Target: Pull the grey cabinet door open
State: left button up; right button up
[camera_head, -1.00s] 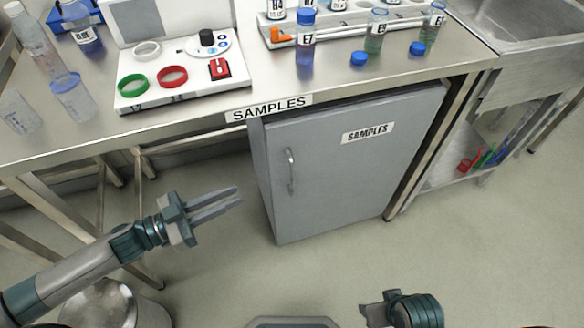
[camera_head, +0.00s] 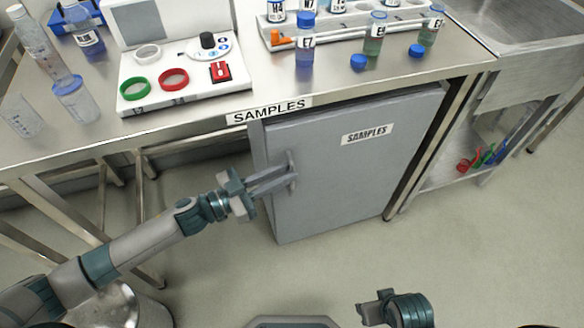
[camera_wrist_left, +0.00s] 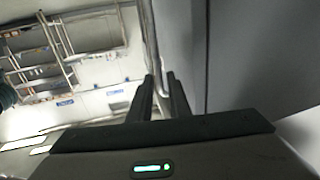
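The grey cabinet door (camera_head: 350,185), labelled SAMPLES, sits under the bench and looks shut. Its upright metal handle (camera_head: 291,163) is near the door's left edge. My left gripper (camera_head: 293,176) reaches in from the left with its fingertips at the lower part of the handle. The two fingers are still apart, with a narrow gap between them. In the left wrist view the fingertips (camera_wrist_left: 159,77) point at a thin metal bar beside a grey surface; contact is unclear. My right gripper (camera_head: 372,308) shows only partly at the bottom, away from the door.
The steel bench (camera_head: 200,120) overhangs the cabinet and carries a white panel (camera_head: 135,100), bottles and a vial rack. Bench legs stand left of the cabinet, and a round metal bin (camera_head: 125,300) is below my left arm. The floor (camera_head: 300,275) before the door is clear.

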pick_arm(q)
jog(key=x, duration=0.3)
grip_shut()
jog(key=shift+s, duration=0.2)
